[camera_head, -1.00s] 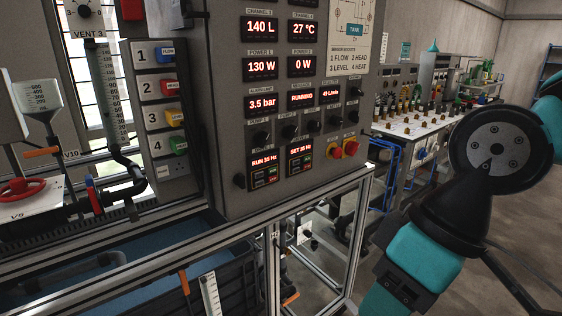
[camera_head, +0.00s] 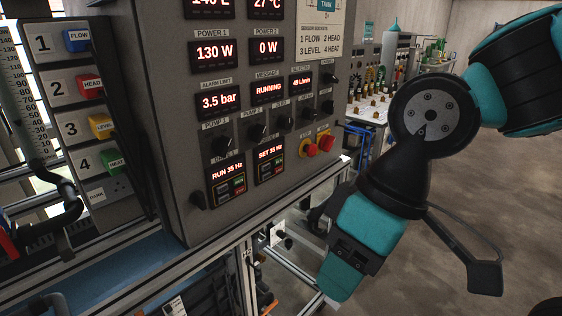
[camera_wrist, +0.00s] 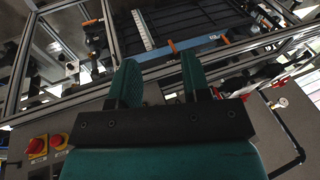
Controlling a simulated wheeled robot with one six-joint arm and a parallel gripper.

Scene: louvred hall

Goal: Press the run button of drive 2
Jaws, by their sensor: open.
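The drive 2 unit (camera_head: 271,162) is the right one of two small units low on the grey cabinet front. Its display reads "SET 35 Hz", with a small green button (camera_head: 278,165) above a red one. The drive 1 unit (camera_head: 227,181) to its left reads "RUN 35 Hz". My gripper (camera_head: 331,292) hangs below and right of the units, apart from the cabinet, pointing downward. In the wrist view its two teal fingers (camera_wrist: 158,72) are spread with nothing between them. The drive units are not recognisable in the wrist view.
Black knobs (camera_head: 257,132) line the panel above. A metal frame rail (camera_head: 215,262) runs below the cabinet. Open floor (camera_head: 420,275) lies right.

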